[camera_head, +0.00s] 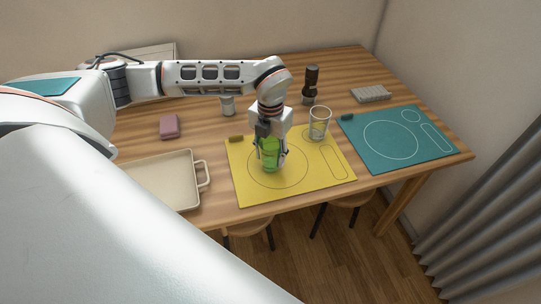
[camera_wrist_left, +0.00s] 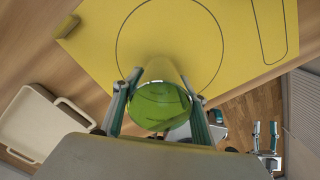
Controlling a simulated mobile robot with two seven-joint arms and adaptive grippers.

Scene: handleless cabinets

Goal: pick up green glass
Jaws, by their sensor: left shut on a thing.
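A green glass (camera_head: 269,154) stands over the yellow placemat (camera_head: 320,181), inside the large printed circle. My left gripper (camera_head: 271,160) reaches down from above and is shut on the glass, with a finger on either side of it. In the left wrist view the green glass (camera_wrist_left: 160,104) sits between the two fingers of the left gripper (camera_wrist_left: 163,82). I cannot tell whether the glass touches the mat or is slightly raised. My right gripper is not clearly seen in the head view.
A clear glass (camera_head: 319,123) stands just right of the left gripper. A beige tray (camera_head: 165,180) lies to the left. A teal placemat (camera_head: 397,139) lies at right. A pepper mill (camera_head: 311,82), a grey shaker (camera_head: 227,105), a pink block (camera_head: 169,127) and a grey block (camera_head: 371,93) stand farther back.

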